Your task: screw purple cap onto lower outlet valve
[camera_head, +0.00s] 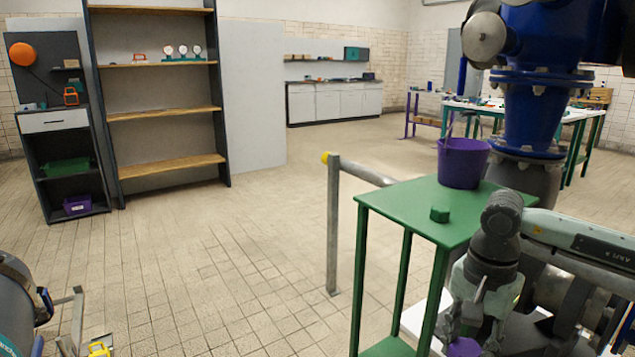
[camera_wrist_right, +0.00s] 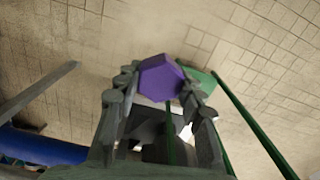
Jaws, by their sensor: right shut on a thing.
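My right gripper (camera_head: 472,330) is low beside the green stand, at the bottom of the head view. It is shut on the purple cap (camera_head: 463,347), which is partly cut off by the frame edge. In the right wrist view the hexagonal purple cap (camera_wrist_right: 160,77) sits between the two fingertips of the gripper (camera_wrist_right: 158,88), in the air above the tiled floor. I cannot pick out the lower outlet valve in either view. My left gripper does not show.
A large blue pipe (camera_head: 533,115) rises behind. The floor at left-centre is clear.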

